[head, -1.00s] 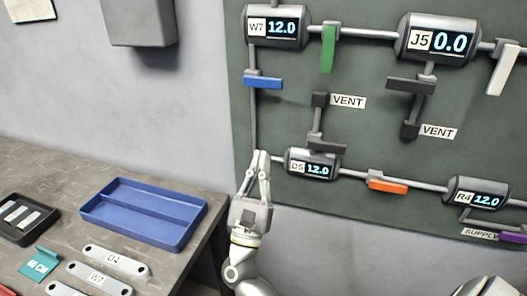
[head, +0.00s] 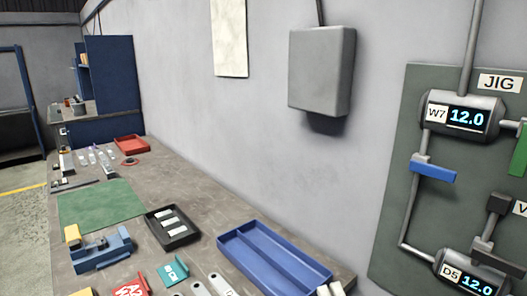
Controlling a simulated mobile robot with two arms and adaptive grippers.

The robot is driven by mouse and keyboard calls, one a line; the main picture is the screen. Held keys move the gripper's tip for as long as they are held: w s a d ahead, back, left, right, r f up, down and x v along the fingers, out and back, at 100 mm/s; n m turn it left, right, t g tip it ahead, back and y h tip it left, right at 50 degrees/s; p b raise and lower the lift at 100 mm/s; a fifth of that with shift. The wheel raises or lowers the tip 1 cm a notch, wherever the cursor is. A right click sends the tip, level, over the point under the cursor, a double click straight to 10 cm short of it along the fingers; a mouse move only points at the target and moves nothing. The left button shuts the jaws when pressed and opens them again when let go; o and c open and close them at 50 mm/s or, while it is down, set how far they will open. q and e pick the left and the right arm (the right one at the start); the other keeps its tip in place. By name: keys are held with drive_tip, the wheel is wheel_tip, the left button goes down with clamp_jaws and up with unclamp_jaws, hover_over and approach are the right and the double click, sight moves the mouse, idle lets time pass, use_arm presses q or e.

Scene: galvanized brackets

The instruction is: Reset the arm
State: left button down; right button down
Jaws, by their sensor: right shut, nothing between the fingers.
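My left gripper is not in view. To the right, the green panel (head: 393,235) carries gauge W7 (head: 460,115), reading 12.0, and gauge D5 (head: 467,277), reading 12.0. A blue valve handle (head: 433,173) sits on the pipe between them.
The workbench (head: 190,185) holds the empty two-part blue tray (head: 275,262), a black tray (head: 172,227) with pale pieces, a blue vise (head: 101,250), a green mat (head: 100,206) and a red tray (head: 131,145). A grey wall box (head: 321,72) hangs above.

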drive_tip(key=s+f+n+g, duration=0.9)
drive_tip(key=s+f+n, duration=0.1)
drive_tip(key=f, duration=0.4)
drive_tip(key=s+d+f+n+g+h, duration=0.2)
drive_tip(key=s+d+f+n+g, duration=0.15)
drive_tip(key=s, duration=0.45)
drive_tip(key=s+d+f+n+g+h, duration=0.2)
drive_tip(key=s+d+f+g, duration=0.15)
drive_tip(key=s, duration=0.45)
wheel_tip(320, 180, down, 25)
drive_tip(key=g, duration=0.1)
drive_tip(key=s+d+f+g, duration=0.1)
drive_tip(key=s+d+f, duration=0.1)
drive_tip(key=s+f, duration=1.4)
drive_tip(key=shift+s+f+n, duration=0.2)
drive_tip(key=shift+s+n, duration=0.15)
drive_tip(key=shift+s, duration=0.4)
drive_tip(key=shift+s, duration=0.1)
